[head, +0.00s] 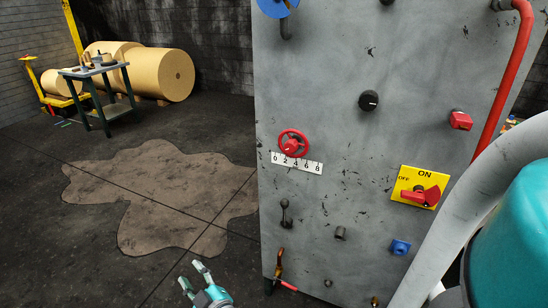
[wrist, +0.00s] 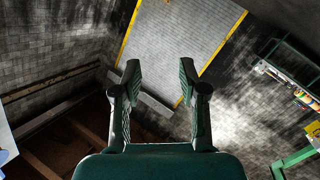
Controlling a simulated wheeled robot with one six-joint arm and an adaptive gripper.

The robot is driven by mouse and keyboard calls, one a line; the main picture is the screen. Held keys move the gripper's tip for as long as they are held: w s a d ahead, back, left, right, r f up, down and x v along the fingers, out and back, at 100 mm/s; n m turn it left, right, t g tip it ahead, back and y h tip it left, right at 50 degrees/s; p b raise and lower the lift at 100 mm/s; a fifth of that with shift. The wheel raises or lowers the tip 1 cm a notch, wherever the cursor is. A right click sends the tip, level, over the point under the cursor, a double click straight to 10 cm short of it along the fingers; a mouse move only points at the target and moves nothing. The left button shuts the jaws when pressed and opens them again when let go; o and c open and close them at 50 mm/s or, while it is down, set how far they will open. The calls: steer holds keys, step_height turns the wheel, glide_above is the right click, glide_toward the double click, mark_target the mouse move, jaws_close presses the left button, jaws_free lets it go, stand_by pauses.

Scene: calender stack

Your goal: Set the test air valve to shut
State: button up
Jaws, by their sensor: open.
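A grey panel (head: 335,110) carries several controls, and no readable label names the test air valve. At its lower left edge is a small brass-coloured fitting with a red-tipped lever (head: 281,272), which may be a valve. A red handwheel (head: 293,143) sits above a 0-to-8 scale. A yellow plate (head: 419,187) marked ON and OFF bears a red rotary handle. My gripper (head: 192,275) is at the bottom of the head view, left of the panel and apart from it.
The panel also carries a black knob (head: 369,100), a red knob (head: 460,120), a blue knob (head: 400,247) and a small dark lever (head: 286,213). A red pipe (head: 506,75) runs along its right side. Floor with a brown stain (head: 150,195) lies open at left.

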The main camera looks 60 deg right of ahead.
steer(key=w+d+r+m+g+h, duration=0.1)
steer(key=w+d+r+h, duration=0.25)
steer(key=w+r, duration=0.3)
steer(key=w+d+r+m+h, duration=0.2)
steer(key=w+d+r, duration=0.3)
steer(key=r, duration=0.2)
steer(key=w+d+r+m+g+h, duration=0.2)
steer(key=d+r, duration=0.2)
steer(key=r, duration=0.5)
steer(key=w+d+r+m+g+h, duration=0.1)
steer(key=d+r+m+g+h, duration=0.2)
steer(key=r, duration=0.6)
steer(key=s+d+r+m+g+h, duration=0.1)
steer(key=s+d+r+m+g, duration=0.4)
steer(key=r, duration=0.7)
steer(key=s+d+r+m+g, duration=0.1)
steer(key=s+r+m+g, duration=0.25)
steer(key=s+r, duration=0.65)
steer(key=s+d+r+m+g+h, duration=0.1)
steer(key=s+d+r+m+g, duration=0.3)
steer(key=r, duration=1.1)
steer(key=shift+m+t+y, duration=0.25)
steer(key=shift+m, duration=0.2)
steer(key=d, duration=0.9)
steer(key=shift+d+r, duration=0.1)
steer(key=shift+r, duration=0.05)
steer(key=shift+c, duration=0.2)
jaws_close()
